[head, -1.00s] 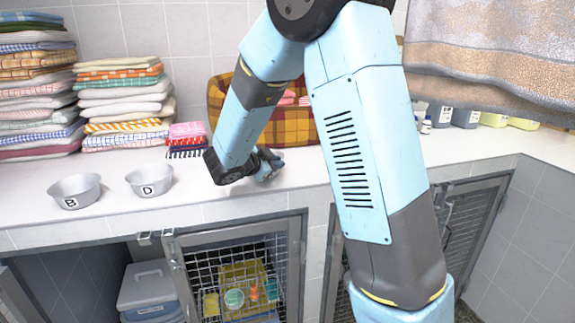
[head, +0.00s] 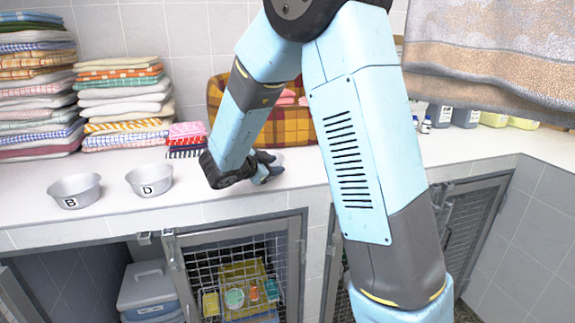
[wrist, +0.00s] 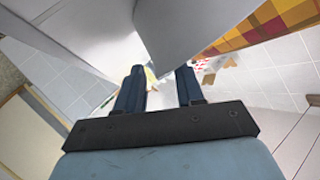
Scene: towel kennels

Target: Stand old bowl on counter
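Two grey metal bowls stand upright on the white counter (head: 235,205) at the left: bowl B (head: 75,190) and bowl D (head: 150,179). No marking shows which bowl is the old one. My gripper (head: 268,168) is just above the counter, right of bowl D and in front of the plaid basket. In the wrist view its two dark blue fingers (wrist: 158,88) are apart. A pale grey surface reaches down near the gap between them; I cannot tell what it is.
Folded towel stacks (head: 122,100) and a small red-and-pink cloth pile (head: 187,138) stand behind the bowls. The plaid basket (head: 290,125) is behind my arm. Below the counter is a wire kennel door (head: 235,270). Bottles (head: 465,115) stand at the right under a hanging towel (head: 490,45).

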